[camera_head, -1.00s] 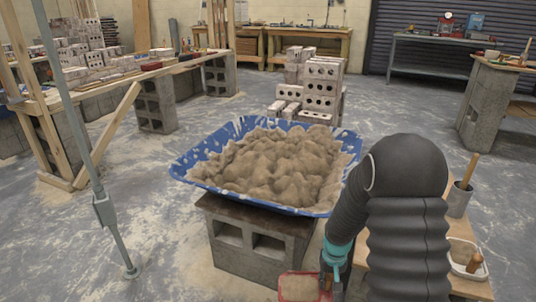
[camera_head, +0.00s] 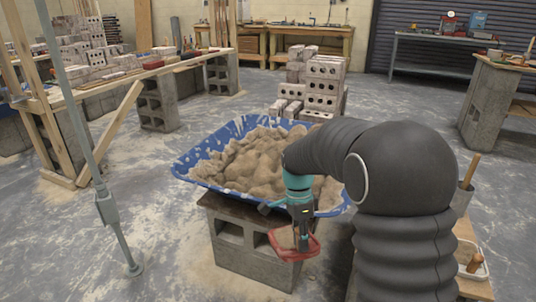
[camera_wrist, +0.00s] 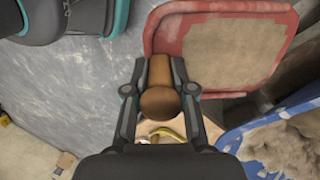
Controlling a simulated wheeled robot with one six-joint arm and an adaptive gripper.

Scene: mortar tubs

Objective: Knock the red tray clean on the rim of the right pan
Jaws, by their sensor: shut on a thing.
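My gripper (camera_head: 301,222) is shut on the brown wooden handle (camera_wrist: 159,88) of the red tray (camera_head: 312,250). In the wrist view the tray (camera_wrist: 177,45) has a red rim around a flat face covered with a sandy layer. In the head view the tray hangs in front of the large blue pan (camera_head: 195,168), below its near rim and beside the block stand. The pan is heaped with sandy mortar (camera_head: 245,165); my arm hides its right part. Its blue rim also shows in the wrist view (camera_wrist: 235,137). I see no second pan.
The pan stands on hollow grey blocks (camera_head: 240,255). A grey metal pole (camera_head: 105,205) stands at left. Brick stacks (camera_head: 322,85) stand behind the pan.

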